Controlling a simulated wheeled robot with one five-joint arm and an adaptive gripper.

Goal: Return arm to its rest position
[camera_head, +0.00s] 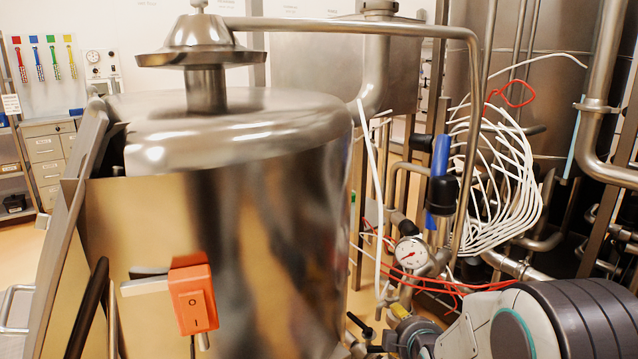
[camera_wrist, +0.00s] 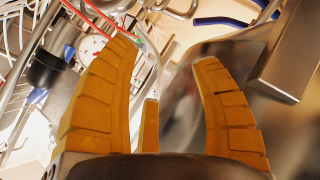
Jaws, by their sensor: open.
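My gripper (camera_wrist: 165,55) shows in the wrist view with its yellow ribbed fingers spread apart and nothing between them. Behind the fingers are blurred metal surfaces and pipes. In the head view, part of my arm (camera_head: 570,318), grey and white with a dark ribbed section, reaches in at the lower right. The gripper's fingers are not clearly visible there. The large steel hopper (camera_head: 300,215) stands left of the arm, with a domed metal cap (camera_head: 200,40) on its lid. An orange switch box (camera_head: 192,297) is on its front.
A pressure gauge (camera_head: 410,252), valves and red hoses stand close beside my arm. Coiled white hoses (camera_head: 510,190) and thick steel pipes (camera_head: 595,150) crowd the right side. Drawers (camera_head: 45,155) stand against the far left wall. Open floor shows at the left.

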